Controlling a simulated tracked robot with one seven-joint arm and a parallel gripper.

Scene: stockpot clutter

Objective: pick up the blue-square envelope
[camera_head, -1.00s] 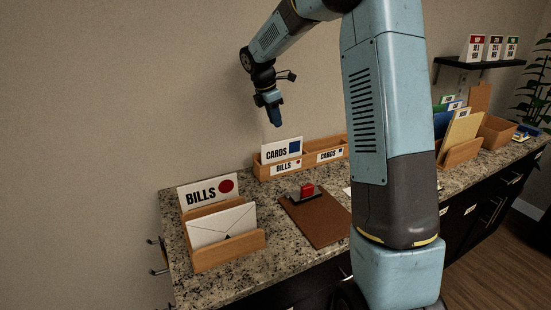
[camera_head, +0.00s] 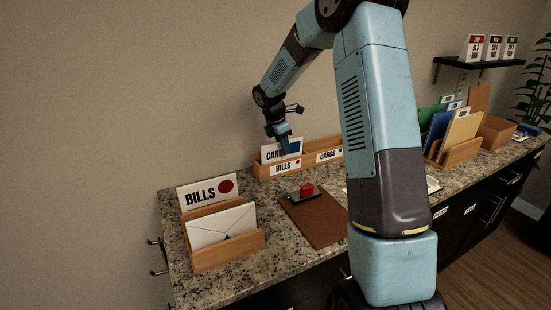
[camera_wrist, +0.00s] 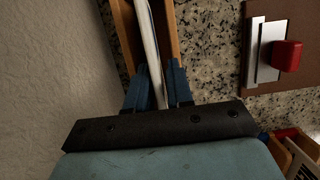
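The blue-square envelope (camera_head: 271,154), white and marked CARDS, stands upright in the left part of a wooden sorter (camera_head: 262,169) whose front label there reads BILLS. My gripper (camera_head: 288,143) is down at its top edge and covers its blue square in the head view. In the wrist view the envelope (camera_wrist: 150,45) is seen edge-on between the two blue fingers (camera_wrist: 158,72). The fingers are apart, one on each side, with a small gap showing on the right. The gripper looks open.
A second wooden holder (camera_head: 240,251) with a red-circle BILLS card (camera_head: 208,194) and a white envelope stands at the front left. A brown clipboard (camera_head: 318,220) with a red block (camera_head: 306,190) lies near the sorter. The wall is close behind.

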